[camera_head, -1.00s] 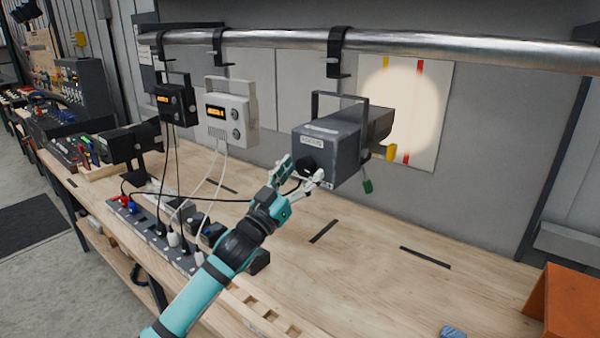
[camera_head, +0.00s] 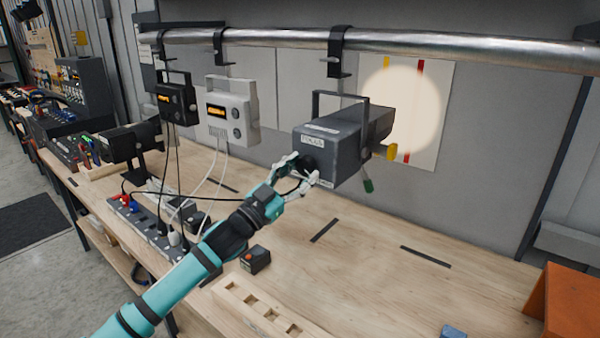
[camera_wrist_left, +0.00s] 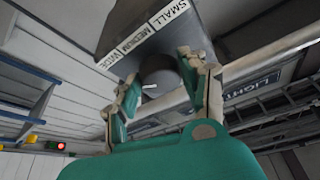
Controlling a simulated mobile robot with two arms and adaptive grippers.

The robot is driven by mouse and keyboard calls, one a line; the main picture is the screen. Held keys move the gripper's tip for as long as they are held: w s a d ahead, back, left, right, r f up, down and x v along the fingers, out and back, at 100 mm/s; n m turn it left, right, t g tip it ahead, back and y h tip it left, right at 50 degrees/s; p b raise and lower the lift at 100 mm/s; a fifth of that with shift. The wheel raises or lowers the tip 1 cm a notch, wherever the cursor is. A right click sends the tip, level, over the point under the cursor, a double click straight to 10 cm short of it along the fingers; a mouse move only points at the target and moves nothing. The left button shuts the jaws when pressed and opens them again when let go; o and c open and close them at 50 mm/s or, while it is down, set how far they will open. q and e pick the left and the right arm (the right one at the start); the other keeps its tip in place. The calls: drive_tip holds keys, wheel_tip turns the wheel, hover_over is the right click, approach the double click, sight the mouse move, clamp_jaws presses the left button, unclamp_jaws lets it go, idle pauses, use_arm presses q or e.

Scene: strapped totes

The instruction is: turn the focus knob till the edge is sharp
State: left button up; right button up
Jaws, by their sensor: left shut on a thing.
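The dark grey lamp (camera_head: 345,135) hangs from the rail, its back face towards me. Its round black focus knob (camera_head: 309,165) sits low on that face. My left gripper (camera_head: 301,171) is shut on the knob, one finger on each side. In the left wrist view, the knob (camera_wrist_left: 158,72) with a white pointer line lies between the fingers (camera_wrist_left: 158,88), below a label reading SMALL, MEDIUM, WIDE. The lamp casts a round light spot (camera_head: 400,108) on a pale sheet (camera_head: 430,145) with yellow and red stripes; its edge looks slightly soft. My right gripper is out of view.
A black box (camera_head: 175,100) and a white box (camera_head: 232,110) with orange displays hang left of the lamp. Cables run down to a power strip (camera_head: 150,232). A green tag (camera_head: 368,186) dangles under the lamp. The bench's middle and right are mostly clear; an orange bin (camera_head: 570,305) stands front right.

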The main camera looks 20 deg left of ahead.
use_arm(q)
drive_tip(key=o, duration=1.2)
drive_tip(key=v, duration=1.2)
